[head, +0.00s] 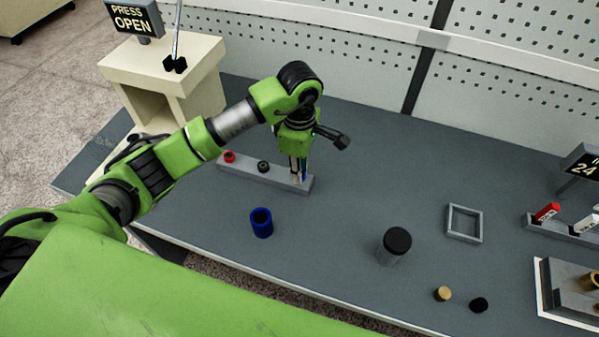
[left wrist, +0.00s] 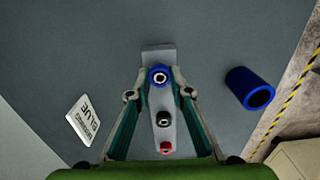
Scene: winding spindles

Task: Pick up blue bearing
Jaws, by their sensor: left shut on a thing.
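The blue bearing (left wrist: 160,76) is a small blue ring with a light centre at the far end of a grey bar (left wrist: 158,52) in the left wrist view. My left gripper (left wrist: 160,73) points down over it, with its two fingers closed on either side of it. In the head view my left gripper (head: 300,179) is at the right end of the bar (head: 245,173) and mostly hides the bearing. I cannot tell whether the bearing is lifted. A black bearing (head: 263,166) and a red bearing (head: 229,157) sit along the same bar. My right gripper is not in view.
A blue cup (head: 261,222) stands near the table's front edge. A dark-lidded jar (head: 394,246), a square grey frame (head: 464,223) and small tan and black pieces are to the right. A card reading "BLUE" (left wrist: 86,119) lies left of the bar. A perforated wall bounds the back.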

